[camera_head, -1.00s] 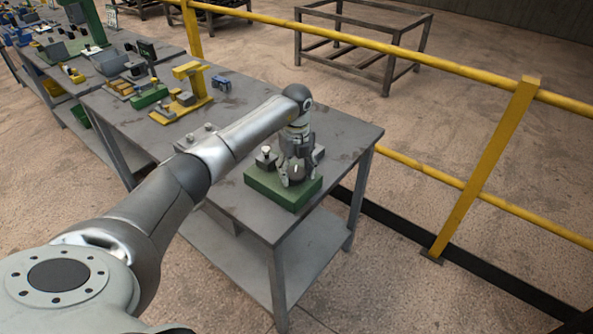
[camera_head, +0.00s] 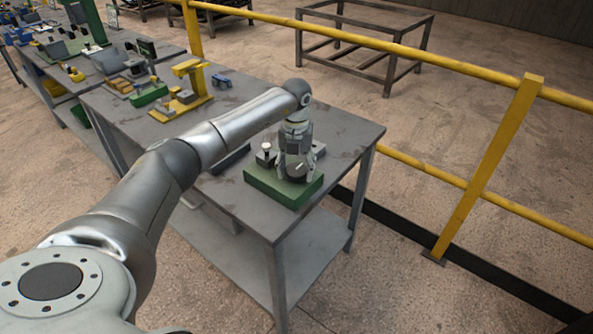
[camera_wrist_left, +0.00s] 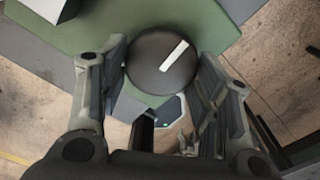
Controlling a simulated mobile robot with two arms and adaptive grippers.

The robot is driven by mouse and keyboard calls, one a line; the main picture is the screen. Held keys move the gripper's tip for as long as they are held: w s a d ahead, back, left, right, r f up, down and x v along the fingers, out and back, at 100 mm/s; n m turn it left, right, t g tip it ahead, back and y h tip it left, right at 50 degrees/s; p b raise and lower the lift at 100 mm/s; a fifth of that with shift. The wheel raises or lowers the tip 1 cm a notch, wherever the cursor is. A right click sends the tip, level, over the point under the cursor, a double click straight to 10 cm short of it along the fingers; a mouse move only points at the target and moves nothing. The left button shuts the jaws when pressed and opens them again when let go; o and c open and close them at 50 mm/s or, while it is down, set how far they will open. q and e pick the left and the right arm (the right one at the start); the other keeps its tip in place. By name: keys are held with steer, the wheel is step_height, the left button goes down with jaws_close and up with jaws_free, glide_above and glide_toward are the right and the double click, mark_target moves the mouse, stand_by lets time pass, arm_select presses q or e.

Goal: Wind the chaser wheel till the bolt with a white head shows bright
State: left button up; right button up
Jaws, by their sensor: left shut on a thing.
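The chaser wheel (camera_wrist_left: 150,72) is a dark round knob with a white bar on top, seen between the fingers in the left wrist view. It sits on a green base (camera_head: 258,185) at the near right part of the table. My left gripper (camera_head: 296,178) points down and is shut on the wheel, with a finger on either side, as the left wrist view (camera_wrist_left: 160,90) shows. A bolt with a white head (camera_head: 266,148) stands on a dark block at the back left of the base. Its head looks white, but it is too small to judge its brightness. My right gripper is not seen.
The grey table (camera_head: 345,135) has free room behind the green base. A yellow railing (camera_head: 480,180) runs past the table's right side.

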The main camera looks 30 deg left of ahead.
arm_select(q)
steer(key=m+b, duration=0.1)
steer(key=m, duration=0.5)
steer(key=shift+a+b, duration=0.2)
steer(key=shift+b, duration=0.2)
steer(key=m, duration=0.3)
steer(key=shift+a+m+b, duration=0.1)
steer(key=shift+m+b, duration=0.3)
steer(key=shift+w+m, duration=0.1)
steer(key=shift+m, duration=1.5)
steer(key=shift+r+b, duration=0.1)
steer(key=shift+b, duration=0.2)
steer(key=o, duration=1)
